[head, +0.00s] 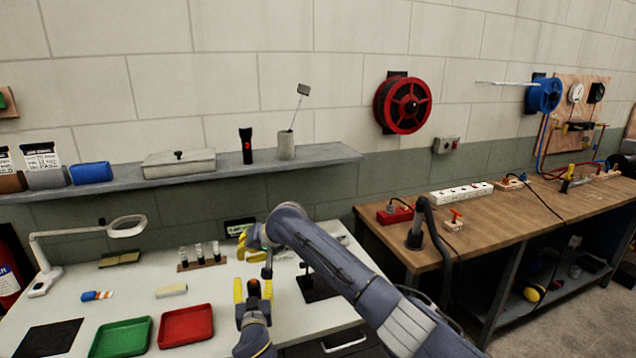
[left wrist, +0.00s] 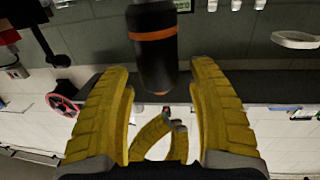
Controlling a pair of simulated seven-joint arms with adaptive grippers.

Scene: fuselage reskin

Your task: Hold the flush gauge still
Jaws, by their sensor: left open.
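A dark cylinder with an orange band, which I take to be the flush gauge (left wrist: 155,50), stands out between the yellow fingers of my left gripper (left wrist: 163,100) in the left wrist view. Gaps show on both sides of it. In the head view my left gripper (head: 253,290) points up over the white bench, with the gauge's dark body and orange top (head: 254,287) between its open fingers. My right gripper (head: 250,244) is just above it, fingers toward the left. Its yellow fingers also show in the left wrist view (left wrist: 160,140); what lies between them is unclear.
On the white bench are a green tray (head: 121,338), a red tray (head: 186,326), a magnifier lamp (head: 125,227) and a rack of small bottles (head: 200,256). A grey shelf (head: 215,170) runs behind. A wooden bench (head: 500,215) stands right. My right arm hides part of the white bench.

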